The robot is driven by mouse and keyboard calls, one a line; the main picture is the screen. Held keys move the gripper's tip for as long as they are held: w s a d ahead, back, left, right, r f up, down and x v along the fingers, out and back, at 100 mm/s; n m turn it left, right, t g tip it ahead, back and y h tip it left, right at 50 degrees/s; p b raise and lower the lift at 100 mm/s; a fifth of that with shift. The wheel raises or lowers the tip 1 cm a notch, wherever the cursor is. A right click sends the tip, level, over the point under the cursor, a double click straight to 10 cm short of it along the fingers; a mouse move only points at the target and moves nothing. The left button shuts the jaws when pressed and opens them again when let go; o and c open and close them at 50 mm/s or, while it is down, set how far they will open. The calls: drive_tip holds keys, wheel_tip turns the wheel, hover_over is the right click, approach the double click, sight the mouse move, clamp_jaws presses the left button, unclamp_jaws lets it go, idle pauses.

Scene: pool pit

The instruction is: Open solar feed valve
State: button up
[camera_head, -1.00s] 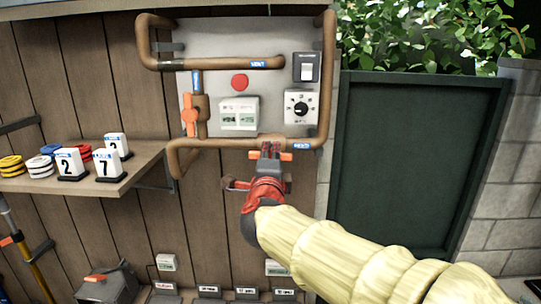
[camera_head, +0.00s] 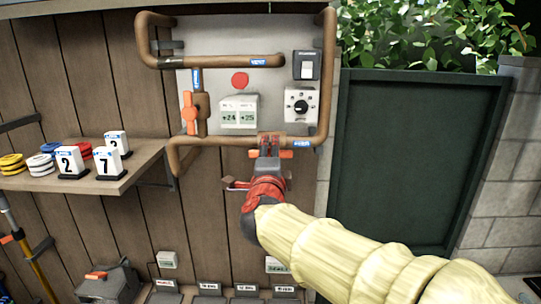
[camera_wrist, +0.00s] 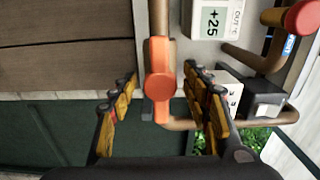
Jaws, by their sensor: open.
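An orange valve handle (camera_wrist: 158,85) lies in line with the lower pipe on the wall panel, between my spread fingers in the wrist view. In the head view only its ends show beside my gripper (camera_head: 271,142), its right end (camera_head: 287,154) most clearly. My gripper (camera_wrist: 159,105) is open around the handle, with a gap visible on both sides. A second orange valve handle (camera_head: 190,114) stands upright on the short pipe at the panel's left. The small blue pipe labels are mostly too small to read, so I cannot tell which valve is the solar feed.
The panel also holds a display (camera_head: 239,112) reading +24 and +25, a red button (camera_head: 240,80), a dial (camera_head: 300,104) and a switch (camera_head: 306,66). A shelf (camera_head: 130,170) with number blocks juts out at left. A dark green door (camera_head: 410,150) stands at right.

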drive_tip(key=shift+s, duration=0.15)
drive_tip(key=s, duration=1.1)
drive_tip(key=shift+s+a, duration=0.2)
drive_tip(key=shift+s, duration=0.15)
drive_tip(key=s+a+f+n+g+y, duration=0.55)
drive_tip(key=a+f+n+y, duration=0.3)
drive_tip(key=a+n, duration=0.4)
drive_tip(key=s+d+f+n+g+b, duration=0.1)
drive_tip(key=s+f+n+g+b, duration=0.4)
drive_tip(key=f, duration=0.5)
drive_tip(key=s+d+f+h+b, duration=0.2)
drive_tip(key=s+d+f+b, duration=0.2)
drive_tip(key=d+f, duration=0.5)
drive_tip(key=s+d+f+g+h+b, duration=0.1)
drive_tip(key=s+d+f+h+b, duration=0.2)
drive_tip(key=s+d+f+b, duration=0.2)
drive_tip(key=s+d+f+g+h+b, duration=0.1)
drive_tip(key=s+d+f+h+b, duration=0.2)
drive_tip(key=d+f, duration=1.1)
drive_tip(key=s+d+b, duration=0.2)
drive_tip(key=d+b, duration=0.1)
drive_tip(key=b, duration=0.1)
drive_tip(key=shift+s+n+b, duration=0.15)
drive_tip(key=shift+n+b, duration=0.15)
drive_tip(key=shift+n, duration=0.05)
